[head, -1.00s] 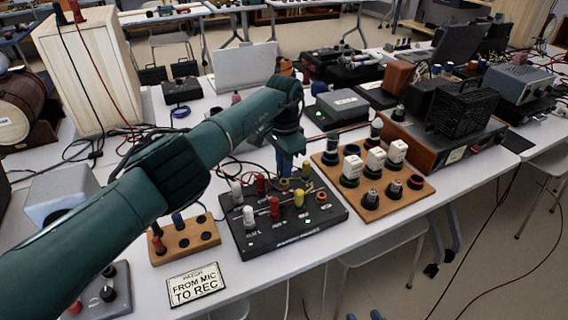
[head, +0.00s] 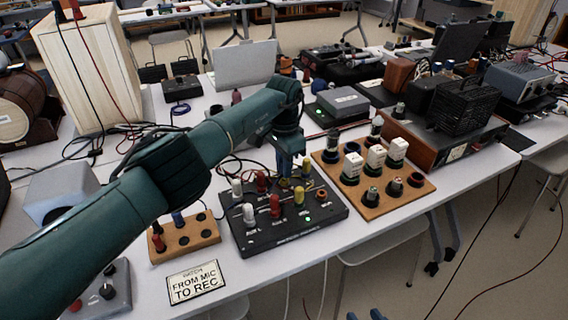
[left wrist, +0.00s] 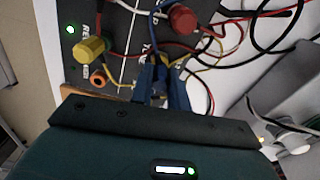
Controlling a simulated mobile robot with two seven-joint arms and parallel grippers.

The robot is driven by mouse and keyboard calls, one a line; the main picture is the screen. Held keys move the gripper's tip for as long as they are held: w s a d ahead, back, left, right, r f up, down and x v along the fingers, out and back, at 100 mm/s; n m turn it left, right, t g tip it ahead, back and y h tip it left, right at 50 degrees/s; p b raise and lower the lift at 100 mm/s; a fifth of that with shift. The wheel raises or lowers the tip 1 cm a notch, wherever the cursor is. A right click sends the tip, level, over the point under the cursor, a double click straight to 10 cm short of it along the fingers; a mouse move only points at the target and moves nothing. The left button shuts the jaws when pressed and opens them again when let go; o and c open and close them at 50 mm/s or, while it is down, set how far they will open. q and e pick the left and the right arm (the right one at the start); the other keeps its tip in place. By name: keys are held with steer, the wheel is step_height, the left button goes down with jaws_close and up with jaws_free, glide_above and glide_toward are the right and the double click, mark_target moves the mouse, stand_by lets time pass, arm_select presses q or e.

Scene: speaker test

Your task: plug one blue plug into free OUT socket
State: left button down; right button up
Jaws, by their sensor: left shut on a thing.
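The black patch panel (head: 262,238) lies on the white table, with white, red and yellow plugs standing in it. My left gripper (left wrist: 162,82) is over its back right part, shut on a mostly hidden blue plug with a blue cord (left wrist: 153,22). In the head view the left gripper (head: 293,170) points down behind a yellow plug (head: 299,194). In the wrist view a yellow plug (left wrist: 91,50) and a red plug (left wrist: 182,18) flank it. An orange-ringed socket (left wrist: 97,77) is empty. Whether the held plug is seated is hidden. Two blue tips of my right gripper (head: 364,315) show apart at the bottom edge.
A wooden block (head: 185,240) left of the panel holds a red and a blue plug. A wooden board (head: 400,205) with several plugs stands close on the right. A sign (head: 195,282) reads "PATCH FROM MIC TO REC". Loose cables lie behind the panel.

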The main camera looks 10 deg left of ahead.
arm_select(q)
steer(key=shift+f+b, duration=0.35)
steer(key=shift+f, duration=0.2)
steer(key=c, duration=1.3)
jaws_free()
